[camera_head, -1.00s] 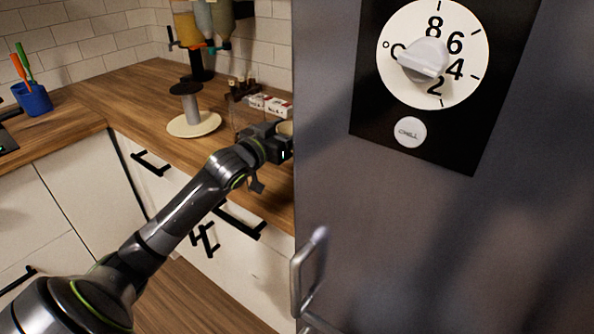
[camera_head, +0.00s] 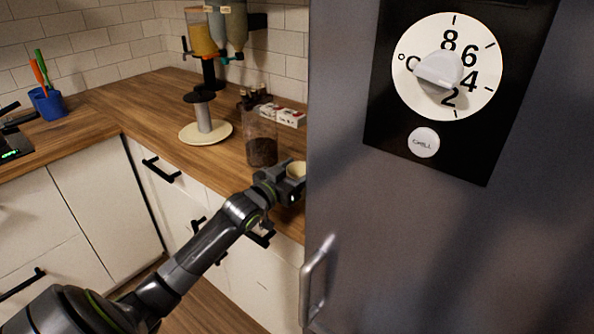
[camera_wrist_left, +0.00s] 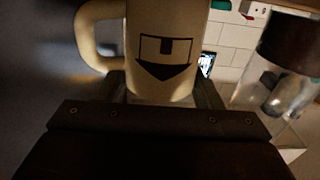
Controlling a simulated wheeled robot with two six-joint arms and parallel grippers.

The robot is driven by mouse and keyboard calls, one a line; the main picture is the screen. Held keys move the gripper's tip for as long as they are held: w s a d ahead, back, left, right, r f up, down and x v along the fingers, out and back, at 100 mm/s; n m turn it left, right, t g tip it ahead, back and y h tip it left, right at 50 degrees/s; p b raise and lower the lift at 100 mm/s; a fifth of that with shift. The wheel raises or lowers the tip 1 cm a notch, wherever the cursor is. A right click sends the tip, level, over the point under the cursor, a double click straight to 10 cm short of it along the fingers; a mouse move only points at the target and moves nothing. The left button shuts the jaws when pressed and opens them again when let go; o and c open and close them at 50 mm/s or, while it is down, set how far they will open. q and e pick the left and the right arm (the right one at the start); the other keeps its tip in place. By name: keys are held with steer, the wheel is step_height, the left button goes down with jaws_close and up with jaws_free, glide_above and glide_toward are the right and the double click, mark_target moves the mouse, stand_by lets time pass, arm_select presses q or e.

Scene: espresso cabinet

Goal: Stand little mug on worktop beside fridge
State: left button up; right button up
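The little mug (camera_head: 296,169) is cream and shows at the left edge of the fridge (camera_head: 345,215), over the front part of the wooden worktop (camera_head: 228,171). My right gripper is not in view.
A clear jar with dark contents (camera_head: 262,150) stands just behind the mug and also shows in the left wrist view (camera_wrist_left: 285,60). A round cream stand (camera_head: 206,132), small boxes (camera_head: 284,114) and a dispenser (camera_head: 205,40) stand farther back. The fridge handle (camera_head: 318,278) sticks out at front.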

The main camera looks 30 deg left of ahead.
arm_select(q)
steer(key=o, duration=0.5)
steer(key=shift+c, duration=0.2)
steer(key=shift+r, duration=0.2)
steer(key=shift+s+f, duration=0.15)
steer(key=shift+s, duration=0.2)
steer(key=s+p, duration=0.2)
steer(key=s, duration=0.9)
steer(key=shift+s+a, duration=0.2)
steer(key=shift+a, duration=0.25)
